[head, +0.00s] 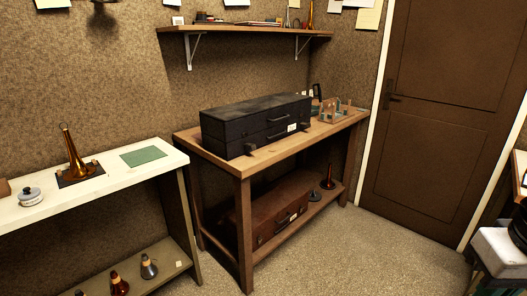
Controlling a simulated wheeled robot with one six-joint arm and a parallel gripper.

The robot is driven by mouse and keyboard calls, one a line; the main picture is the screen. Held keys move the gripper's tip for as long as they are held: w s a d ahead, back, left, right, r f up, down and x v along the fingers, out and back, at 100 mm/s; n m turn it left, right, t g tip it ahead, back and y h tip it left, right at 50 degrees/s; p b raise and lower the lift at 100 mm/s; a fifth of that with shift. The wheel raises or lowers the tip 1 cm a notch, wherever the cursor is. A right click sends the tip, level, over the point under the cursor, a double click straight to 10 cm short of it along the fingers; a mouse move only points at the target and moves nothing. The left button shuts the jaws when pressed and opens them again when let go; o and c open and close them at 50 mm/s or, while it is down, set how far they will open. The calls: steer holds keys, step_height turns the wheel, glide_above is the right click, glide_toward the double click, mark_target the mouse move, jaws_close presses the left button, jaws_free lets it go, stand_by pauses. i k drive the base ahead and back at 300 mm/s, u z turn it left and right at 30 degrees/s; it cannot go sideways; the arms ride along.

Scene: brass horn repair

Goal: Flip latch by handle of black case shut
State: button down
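The black case (225,128) lies on the top of a wooden table (262,158), with its lid down. Dark handle-like bars show on its front face, one (278,118) above the other. A small white label (292,128) sits near the right end of the front. Small dark pieces that look like latches show at the front, one near the left corner (248,149) and one near the right end (305,123). They are too small to tell whether they are flipped shut. My gripper is not in view.
A wooden rack (333,110) stands right of the case. A brown case (265,213) lies on the lower shelf. A white table (110,181) with a horn bell (73,155) stands at left. A brown door (425,110) is at right. Carpet (370,255) in front is clear.

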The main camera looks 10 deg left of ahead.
mark_target(253, 147)
steer(key=u, duration=0.55)
steer(key=k, duration=0.6)
steer(key=u, duration=0.15)
steer(key=i, duration=1.55)
steer(key=z, duration=0.2)
